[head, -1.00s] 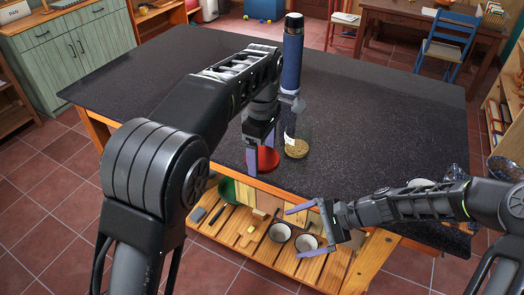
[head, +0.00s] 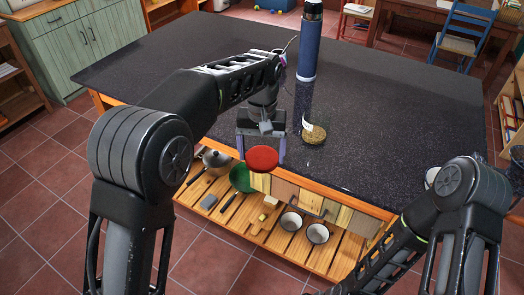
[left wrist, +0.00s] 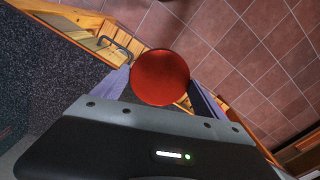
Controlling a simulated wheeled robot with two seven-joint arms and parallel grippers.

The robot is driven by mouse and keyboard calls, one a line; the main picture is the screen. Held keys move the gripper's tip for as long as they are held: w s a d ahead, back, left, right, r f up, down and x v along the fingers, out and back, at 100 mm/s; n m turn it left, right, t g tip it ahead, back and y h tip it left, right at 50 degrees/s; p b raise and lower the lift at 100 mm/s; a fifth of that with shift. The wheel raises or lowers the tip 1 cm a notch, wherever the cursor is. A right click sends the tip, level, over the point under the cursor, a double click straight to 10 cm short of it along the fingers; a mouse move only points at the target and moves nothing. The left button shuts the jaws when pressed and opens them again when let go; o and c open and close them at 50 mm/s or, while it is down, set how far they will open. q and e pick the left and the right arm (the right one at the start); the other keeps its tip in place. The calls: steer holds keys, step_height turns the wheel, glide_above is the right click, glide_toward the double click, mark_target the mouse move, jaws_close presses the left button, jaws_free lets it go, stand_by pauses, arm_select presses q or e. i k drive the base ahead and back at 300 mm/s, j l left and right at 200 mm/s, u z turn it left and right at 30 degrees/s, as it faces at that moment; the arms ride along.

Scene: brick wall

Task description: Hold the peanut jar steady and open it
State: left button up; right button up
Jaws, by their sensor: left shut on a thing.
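In the left wrist view the red lid (left wrist: 160,77) sits between the two fingers. My right arm comes in at the lower right, and its gripper is out of the picture.
A tall blue bottle (head: 309,45) stands behind the jar. A slatted wooden shelf (head: 262,240) below the tabletop's front holds a green pan (head: 242,178), white cups (head: 291,221) and a pot (head: 216,159). The dark tabletop (head: 400,110) is largely clear.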

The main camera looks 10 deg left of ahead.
mark_target(317, 117)
steer(key=z, duration=1.7)
steer(key=i+j, duration=0.1)
steer(key=j, duration=0.65)
steer(key=i+j, duration=0.1)
steer(key=j, duration=0.7)
steer(key=i+j, duration=0.1)
steer(key=j, duration=0.65)
